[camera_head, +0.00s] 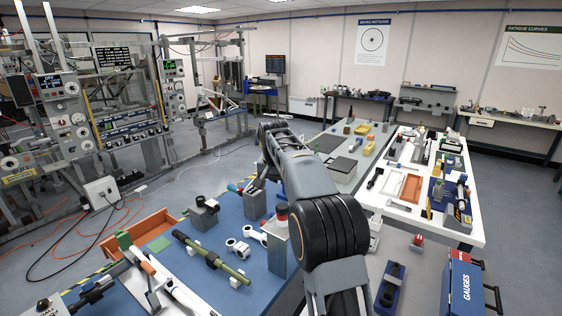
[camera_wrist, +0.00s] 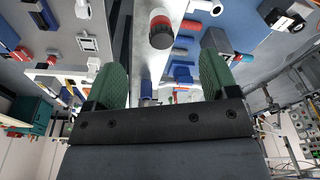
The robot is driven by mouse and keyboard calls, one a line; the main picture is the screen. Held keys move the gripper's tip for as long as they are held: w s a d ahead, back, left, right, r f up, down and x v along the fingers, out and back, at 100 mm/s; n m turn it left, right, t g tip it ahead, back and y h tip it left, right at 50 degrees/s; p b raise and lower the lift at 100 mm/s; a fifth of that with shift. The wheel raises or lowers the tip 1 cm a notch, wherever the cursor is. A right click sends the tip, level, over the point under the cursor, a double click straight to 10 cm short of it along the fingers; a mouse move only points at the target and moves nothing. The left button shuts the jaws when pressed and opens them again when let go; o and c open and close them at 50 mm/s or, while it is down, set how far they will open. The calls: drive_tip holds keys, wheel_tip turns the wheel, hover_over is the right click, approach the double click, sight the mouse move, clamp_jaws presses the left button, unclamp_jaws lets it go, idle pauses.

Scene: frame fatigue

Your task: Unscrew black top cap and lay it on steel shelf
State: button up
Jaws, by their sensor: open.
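A black top cap (camera_wrist: 162,40) sits above a red ring in the wrist view. In the head view the cap (camera_head: 281,206) is on top of a grey upright block (camera_head: 277,245), on the blue bench just left of my arm. My gripper (camera_wrist: 163,62) has two green fingers spread wide, with nothing between them. The cap lies ahead of the fingertips, roughly midway between their lines and apart from both. In the head view I cannot make out my gripper's fingers. I cannot tell which surface is the steel shelf.
The blue bench (camera_head: 215,262) also holds a green-and-black rod (camera_head: 212,258), white link parts (camera_head: 238,246) and a dark grey block (camera_head: 205,215). An orange tray (camera_head: 138,238) is at its left. A white table (camera_head: 415,215) with many tools stands at right, near a blue gauges case (camera_head: 465,285).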

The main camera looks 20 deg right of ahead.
drive_tip(key=m+p, duration=0.2)
hover_over(282, 206)
drive_tip(key=s+a, duration=0.2)
drive_tip(key=d, duration=0.1)
drive_tip(key=shift+g, duration=0.3)
drive_tip(key=f, duration=0.4)
drive_tip(key=w+f+p, duration=0.1)
drive_tip(key=f, duration=0.4)
drive_tip(key=w+d+f, duration=0.1)
drive_tip(key=f, duration=0.3)
drive_tip(key=shift+d+f, duration=0.1)
drive_tip(key=shift+f, duration=0.15)
drive_tip(key=shift+c, duration=0.4)
